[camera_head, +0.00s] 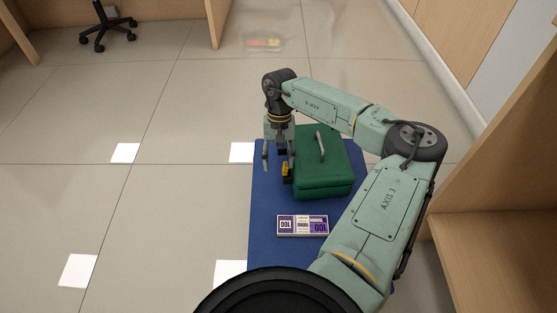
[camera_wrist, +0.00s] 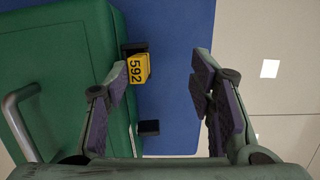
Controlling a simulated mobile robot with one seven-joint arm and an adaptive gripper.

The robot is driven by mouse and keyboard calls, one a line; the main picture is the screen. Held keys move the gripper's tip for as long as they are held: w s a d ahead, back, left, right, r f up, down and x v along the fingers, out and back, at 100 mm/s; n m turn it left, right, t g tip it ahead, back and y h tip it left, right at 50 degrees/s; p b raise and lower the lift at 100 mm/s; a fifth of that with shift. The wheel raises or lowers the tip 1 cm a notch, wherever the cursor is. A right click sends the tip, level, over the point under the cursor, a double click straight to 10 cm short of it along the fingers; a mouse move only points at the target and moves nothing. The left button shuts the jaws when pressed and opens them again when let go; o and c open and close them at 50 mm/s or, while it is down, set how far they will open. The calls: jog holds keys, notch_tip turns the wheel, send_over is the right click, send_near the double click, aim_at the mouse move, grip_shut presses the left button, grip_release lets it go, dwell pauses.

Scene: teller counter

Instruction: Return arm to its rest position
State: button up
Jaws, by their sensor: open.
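My gripper (camera_wrist: 160,95) is open and empty in the wrist view, its two fingers spread wide apart. In the head view my gripper (camera_head: 277,162) points down beside the left side of a green box (camera_head: 325,178) with a grey handle. The green box also fills the left of the wrist view (camera_wrist: 60,55). A small yellow block marked 592 (camera_wrist: 138,69) sits by the box, between my fingers in the picture but farther away, apart from them. The yellow block also shows in the head view (camera_head: 286,170).
A blue surface (camera_head: 262,232) lies under the box. A purple and white banknote bundle (camera_head: 302,225) lies on it in front of the box. Wooden panels (camera_head: 490,240) stand close on the right. Tiled floor on the left is open, with a chair base (camera_head: 107,30) at the back.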

jog(key=v, duration=0.1)
jog(key=p+v, duration=0.1)
jog(key=shift+s+r, duration=0.3)
jog(key=shift+r, duration=0.15)
jog(key=shift+c, duration=0.3)
grip_shut()
dwell(0.3)
dwell(0.5)
jog(key=shift+w+b+x, duration=0.25)
jog(key=shift+b+x, duration=0.3)
jog(key=shift+x, duration=0.45)
jog(key=shift+w+b+x, duration=0.25)
jog(key=shift+b+x, duration=0.25)
jog(key=shift+x, duration=0.5)
jog(key=shift+w+b+x, duration=0.2)
jog(key=shift+b+x, duration=0.35)
jog(key=shift+x, duration=0.45)
dwell(0.6)
jog(key=shift+f, duration=0.1)
jog(key=shift+s+p+v, duration=0.25)
jog(key=shift+p+v, duration=0.4)
jog(key=shift+v, duration=0.3)
jog(key=shift+s+p+v, duration=0.2)
jog(key=shift+p+v, duration=0.5)
jog(key=shift+v, duration=0.3)
jog(key=shift+s+p+v, duration=0.25)
jog(key=shift+p+v, duration=0.4)
jog(key=shift+v, duration=0.3)
jog(key=shift+a, duration=0.1)
